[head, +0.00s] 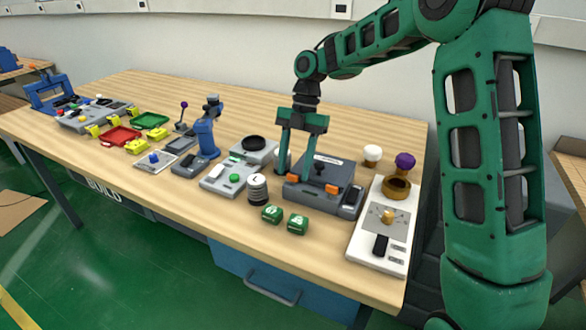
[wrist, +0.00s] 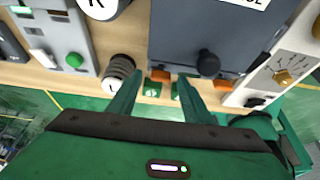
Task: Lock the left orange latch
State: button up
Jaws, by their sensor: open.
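The dark grey box (head: 345,170) stands near the right end of the table, with a black knob (wrist: 207,63) on its lid. The left orange latch (wrist: 160,75) is on its front edge. In the head view this latch (head: 293,180) is partly hidden by my gripper. The right orange latch (head: 332,190) is further right along the same edge and also shows in the wrist view (wrist: 222,83). My gripper (head: 296,171) is open, pointing down at the box's left front. In the wrist view its fingertips (wrist: 160,79) are either side of the left latch. Contact cannot be told.
A white panel with a brass knob (head: 388,216) lies to the right. A grey button unit (head: 226,180) is further left. The table's front edge is near.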

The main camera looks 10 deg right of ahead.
jog(key=shift+s+a+f, duration=0.1)
jog(key=shift+s+f, duration=0.05)
jog(key=shift+f, duration=0.25)
jog(key=c, duration=1.1)
jog(key=shift+o, duration=0.2)
jog(key=shift+m, duration=0.3)
jog(key=shift+s+r+m+t+y, duration=0.1)
jog(key=shift+m+t+y, duration=0.3)
jog(key=shift+m, duration=0.9)
jog(key=shift+m+t+y, duration=0.2)
jog(key=shift+m+t, duration=0.3)
jog(key=shift+m, duration=0.8)
jog(key=o, duration=1.1)
jog(key=shift+c, duration=0.2)
